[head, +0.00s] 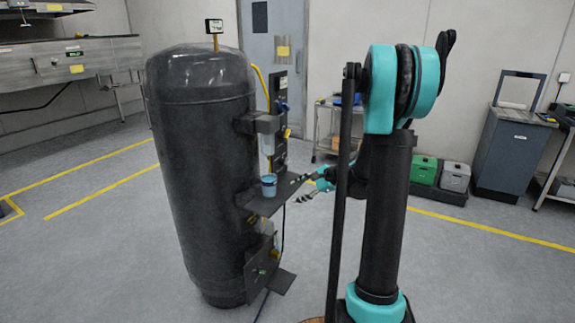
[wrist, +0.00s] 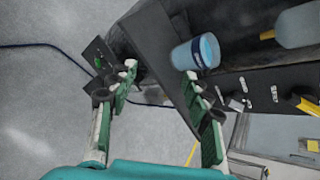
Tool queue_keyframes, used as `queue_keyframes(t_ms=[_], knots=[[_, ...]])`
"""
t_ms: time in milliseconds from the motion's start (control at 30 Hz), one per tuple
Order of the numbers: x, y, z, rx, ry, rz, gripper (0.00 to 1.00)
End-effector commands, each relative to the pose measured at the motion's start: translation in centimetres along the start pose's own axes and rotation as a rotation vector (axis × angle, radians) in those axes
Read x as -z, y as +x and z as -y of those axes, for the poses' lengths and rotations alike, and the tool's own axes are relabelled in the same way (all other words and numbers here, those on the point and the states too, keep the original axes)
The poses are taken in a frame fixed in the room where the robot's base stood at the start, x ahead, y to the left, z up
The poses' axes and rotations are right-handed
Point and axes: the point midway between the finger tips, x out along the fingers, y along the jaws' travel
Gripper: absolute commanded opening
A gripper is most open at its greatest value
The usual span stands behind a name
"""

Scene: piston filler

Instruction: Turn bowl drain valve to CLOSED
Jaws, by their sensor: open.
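A translucent bowl (head: 267,143) hangs from a dark bracket on the right side of the black tank (head: 195,160). It also shows at the upper right of the wrist view (wrist: 298,25). A small yellow piece (wrist: 267,35) sits at its lower end and looks like the drain valve; its setting is too small to read. A blue cup (head: 268,186) stands on the shelf below, and shows in the wrist view (wrist: 196,53). My gripper (wrist: 160,80) is open and empty, with the shelf edge between its fingers in the picture. Whether it touches the shelf is unclear.
The dark shelf (head: 275,203) juts out from the tank. A lower panel with a green spot (head: 262,271) and a small plate (head: 283,281) sit beneath it. A cart (head: 325,125) and green and grey bins (head: 423,170) stand behind. Floor is clear in front.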

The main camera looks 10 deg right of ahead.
Motion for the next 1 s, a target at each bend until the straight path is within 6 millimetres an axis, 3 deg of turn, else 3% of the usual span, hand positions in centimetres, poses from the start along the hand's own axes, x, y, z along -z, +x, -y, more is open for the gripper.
queue_keyframes(t_ms=[100, 300, 600, 833, 1000], knots=[[2.9, 0.6, 3.6, 0.074, 0.186, 0.093, 0.49], [7.8, 0.6, 8.4, 0.175, 0.491, 0.281, 0.49], [14.5, -0.8, 12.0, 0.249, 0.814, 0.542, 0.49], [15.7, -1.1, 12.6, 0.256, 0.878, 0.604, 0.49], [14.8, 0.6, 13.4, 0.254, 0.877, 0.605, 0.49]])
